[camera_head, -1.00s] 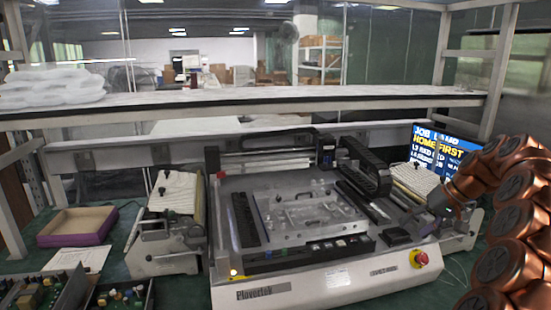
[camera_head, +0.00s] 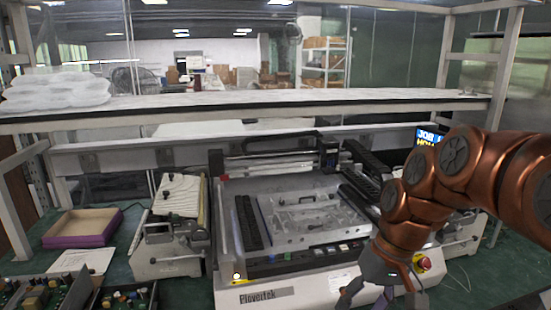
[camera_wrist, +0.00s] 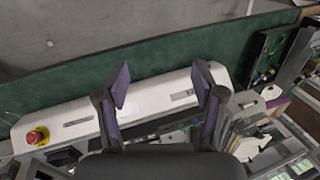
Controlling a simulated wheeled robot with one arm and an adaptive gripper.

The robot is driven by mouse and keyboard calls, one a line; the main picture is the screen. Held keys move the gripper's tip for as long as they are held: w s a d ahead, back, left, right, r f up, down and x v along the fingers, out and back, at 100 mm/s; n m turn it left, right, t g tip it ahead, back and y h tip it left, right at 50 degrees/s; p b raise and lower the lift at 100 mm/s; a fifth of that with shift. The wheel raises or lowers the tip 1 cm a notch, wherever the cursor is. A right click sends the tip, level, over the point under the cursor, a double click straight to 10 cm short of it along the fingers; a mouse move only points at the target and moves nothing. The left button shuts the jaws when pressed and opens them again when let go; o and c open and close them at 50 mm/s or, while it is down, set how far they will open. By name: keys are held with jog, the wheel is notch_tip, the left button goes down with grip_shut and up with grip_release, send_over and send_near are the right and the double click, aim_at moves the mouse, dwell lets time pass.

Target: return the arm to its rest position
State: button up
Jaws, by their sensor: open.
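My copper-coloured arm reaches in from the right in the head view. My gripper (camera_head: 368,292) hangs low at the front right edge of the white machine (camera_head: 290,292), partly cut off by the picture's bottom. In the wrist view my gripper (camera_wrist: 163,92) has its two dark, purple-padded fingers spread apart with nothing between them. The white front of the machine (camera_wrist: 150,102) lies beyond the fingers. Whether the fingers touch the machine cannot be told.
A red emergency button (camera_head: 424,264) sits close beside my arm. A purple-edged box (camera_head: 82,228) and circuit boards (camera_head: 40,295) lie at left. A screen (camera_head: 428,135) is partly hidden by my arm. A shelf (camera_head: 250,105) crosses behind.

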jog(key=s+d+f+h, duration=0.1)
jog(key=s+f, duration=0.1)
jog(key=s, duration=0.4)
jog(key=s+f+m+h, duration=0.1)
jog(key=s+f, duration=0.2)
jog(key=s, duration=0.4)
jog(key=s+d+f+g+h, duration=0.1)
jog(key=s+f, duration=0.1)
jog(key=s, duration=0.4)
jog(key=shift+s+d+f+p, duration=0.2)
jog(key=shift+d+f+p, duration=0.1)
jog(key=shift+f, duration=0.1)
jog(key=shift+c, duration=0.3)
